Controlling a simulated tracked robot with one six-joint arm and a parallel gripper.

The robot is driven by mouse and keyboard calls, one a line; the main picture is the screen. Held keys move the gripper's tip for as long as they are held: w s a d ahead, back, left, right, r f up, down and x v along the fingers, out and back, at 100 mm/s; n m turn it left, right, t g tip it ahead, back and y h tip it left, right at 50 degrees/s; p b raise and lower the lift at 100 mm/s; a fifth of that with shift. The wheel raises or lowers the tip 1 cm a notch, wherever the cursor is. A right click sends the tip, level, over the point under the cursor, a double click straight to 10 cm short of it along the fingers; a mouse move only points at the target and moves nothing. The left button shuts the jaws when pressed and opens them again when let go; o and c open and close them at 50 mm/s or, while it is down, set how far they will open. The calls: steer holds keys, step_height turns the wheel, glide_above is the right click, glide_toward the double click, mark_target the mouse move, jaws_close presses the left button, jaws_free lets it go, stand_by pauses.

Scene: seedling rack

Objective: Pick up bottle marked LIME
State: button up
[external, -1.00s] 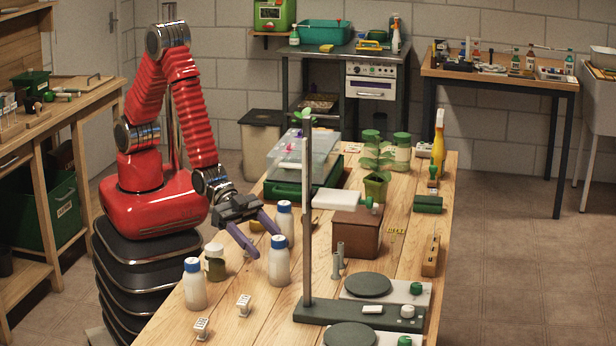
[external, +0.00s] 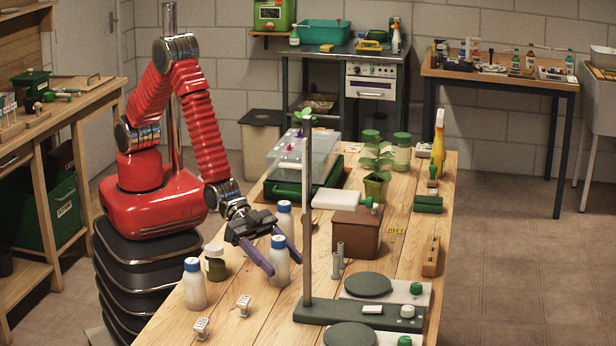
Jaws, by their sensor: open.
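Three white bottles with blue caps stand upright on the wooden table: a front-left bottle (external: 195,290), a middle bottle (external: 281,257) and a back bottle (external: 285,208). No writing can be read on any of them, so I cannot tell which is marked LIME. My gripper (external: 285,267) is open, with its purple fingers angled down at the middle bottle. One finger is at the bottle's left front and the other reaches behind its right side, partly hidden. Whether a finger touches the bottle is unclear.
A dark jar with a pale lid (external: 215,264) stands between the front-left and middle bottles. Two small white tags (external: 243,305) sit on the table front. A stand's tall grey post (external: 307,200) rises right of the middle bottle. A brown box (external: 357,233) is farther right.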

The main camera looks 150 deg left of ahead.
mark_target(286, 267)
steer(key=shift+x, duration=1.7)
steer(key=shift+c, duration=0.3)
steer(key=c, duration=1.2)
